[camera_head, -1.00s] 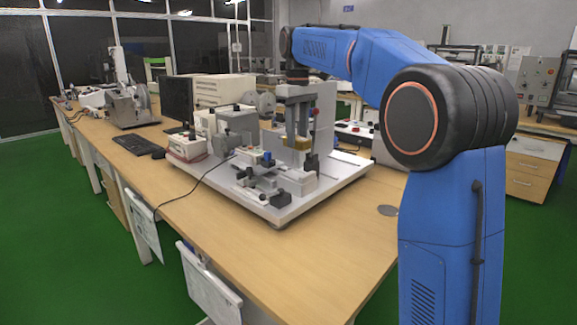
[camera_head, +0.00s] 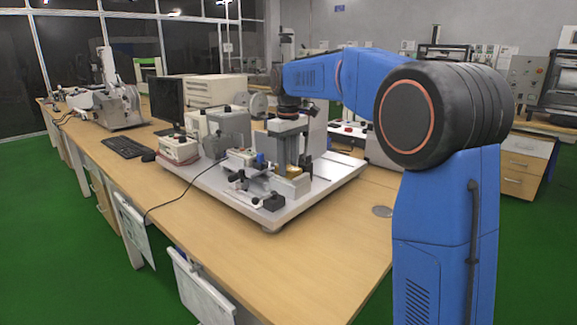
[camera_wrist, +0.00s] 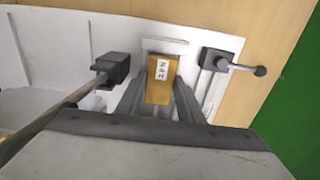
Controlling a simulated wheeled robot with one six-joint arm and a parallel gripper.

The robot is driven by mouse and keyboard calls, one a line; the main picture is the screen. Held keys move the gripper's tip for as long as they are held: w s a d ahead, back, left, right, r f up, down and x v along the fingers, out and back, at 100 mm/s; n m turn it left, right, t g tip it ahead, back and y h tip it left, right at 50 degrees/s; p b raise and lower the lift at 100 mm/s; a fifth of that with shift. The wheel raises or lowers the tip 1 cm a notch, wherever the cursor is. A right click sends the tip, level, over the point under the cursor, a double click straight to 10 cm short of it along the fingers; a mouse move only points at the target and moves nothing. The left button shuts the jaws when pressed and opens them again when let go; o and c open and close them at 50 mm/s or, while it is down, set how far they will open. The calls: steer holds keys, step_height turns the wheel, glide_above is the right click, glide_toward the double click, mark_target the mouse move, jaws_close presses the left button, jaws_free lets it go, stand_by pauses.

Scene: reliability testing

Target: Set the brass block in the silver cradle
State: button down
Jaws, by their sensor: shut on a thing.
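The brass block (camera_wrist: 160,78), with a white printed label on top, is between the two grey fingers of my gripper (camera_wrist: 160,92). In the head view my gripper (camera_head: 291,168) points down, shut on the brass block (camera_head: 293,173), which sits low at the silver cradle (camera_head: 293,187). In the wrist view a pale silver edge of the cradle (camera_wrist: 165,45) shows just beyond the block. The fingers and block hide most of the cradle. I cannot tell whether the block touches its floor.
A white base plate (camera_head: 320,190) carries the fixture on the wooden bench (camera_head: 215,225). A black-ended clamp (camera_wrist: 112,68) is left of the block and a ball-handled lever (camera_wrist: 232,65) is right. Grey instrument boxes (camera_head: 228,130) stand behind left. The front of the bench is clear.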

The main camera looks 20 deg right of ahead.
mark_target(289, 167)
steer(key=shift+f, duration=0.15)
steer(key=c, duration=1.2)
jaws_free()
steer(key=shift+f, duration=0.15)
step_height(289, 167, up, 12)
